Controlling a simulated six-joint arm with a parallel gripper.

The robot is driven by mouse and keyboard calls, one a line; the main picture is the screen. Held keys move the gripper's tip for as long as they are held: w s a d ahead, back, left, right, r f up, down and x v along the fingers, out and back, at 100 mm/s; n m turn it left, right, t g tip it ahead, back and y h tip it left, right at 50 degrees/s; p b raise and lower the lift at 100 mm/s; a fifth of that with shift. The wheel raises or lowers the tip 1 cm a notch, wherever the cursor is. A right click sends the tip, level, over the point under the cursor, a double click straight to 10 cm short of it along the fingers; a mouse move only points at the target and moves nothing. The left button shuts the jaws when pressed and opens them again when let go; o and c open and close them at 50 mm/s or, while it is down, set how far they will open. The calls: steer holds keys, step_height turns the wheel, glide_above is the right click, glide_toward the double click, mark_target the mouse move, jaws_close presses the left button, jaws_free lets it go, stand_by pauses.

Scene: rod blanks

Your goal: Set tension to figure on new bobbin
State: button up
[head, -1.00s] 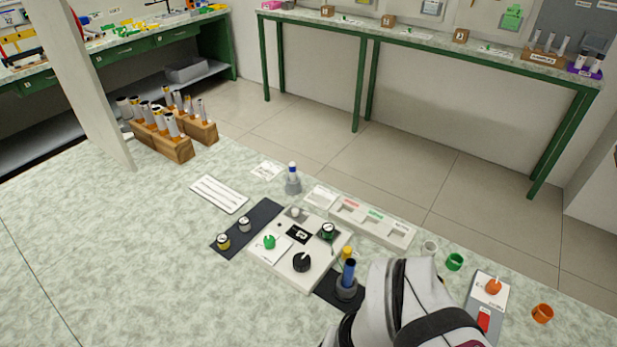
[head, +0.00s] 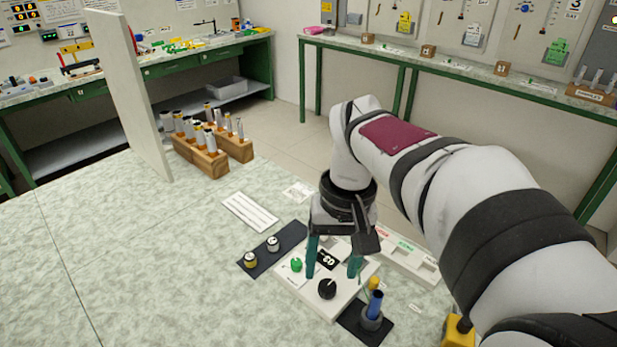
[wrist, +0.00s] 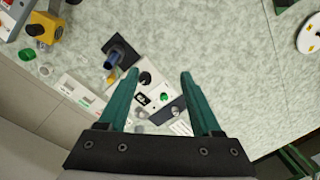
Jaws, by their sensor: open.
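A white panel (head: 308,291) lies mid-table with a black knob (head: 327,289), a green knob (head: 296,265) and a small black display (head: 327,260) with white figures too small to read surely. In the wrist view the black knob (wrist: 145,78) and green knob (wrist: 163,97) show between the fingers. A blue-topped bobbin (head: 375,303) stands upright in a grey holder on a dark mat right of the panel. A yellow piece (head: 373,283) is beside it. My gripper (head: 333,266) is open and empty above the panel, hiding its back right part.
A dark mat at left bears a yellow bobbin (head: 250,260) and a white bobbin (head: 272,244). A white lined card (head: 250,212) lies behind. Wooden racks (head: 205,158) of rods stand at the back left by a partition (head: 140,95).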

steer(key=w+a+f+n, duration=0.2)
steer(key=w, duration=0.5)
steer(key=w+a+f+n, duration=0.1)
steer(key=w+f+n, duration=0.1)
steer(key=w, duration=0.5)
steer(key=n+h, duration=0.1)
steer(key=n, duration=0.1)
glide_toward(296, 262)
step_height(296, 262, down, 9)
steer(key=shift+f, duration=0.1)
jaws_close()
